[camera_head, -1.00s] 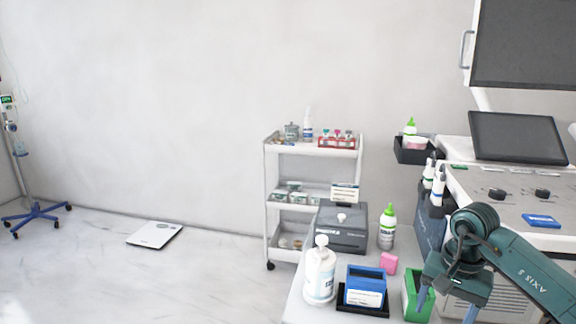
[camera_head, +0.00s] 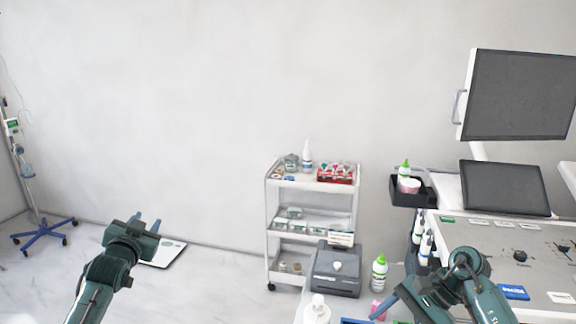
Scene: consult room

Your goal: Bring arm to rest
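My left arm comes in from the lower left. Its gripper (camera_head: 146,221) is raised in front of the floor and wall, with two blue-grey fingertips apart and nothing between them. My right arm comes in at the lower right. Its gripper (camera_head: 385,307) hangs over the white worktop in front of the ultrasound machine, pointing down and left. One finger shows clearly, so its opening cannot be judged. No held object shows in either gripper.
A pump bottle (camera_head: 317,311), a green-capped bottle (camera_head: 379,274) and a dark grey box (camera_head: 337,272) stand close left of my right gripper. A white trolley (camera_head: 268,215) is behind. A white scale (camera_head: 172,251) lies behind my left gripper. The ultrasound console (camera_head: 480,238) is right.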

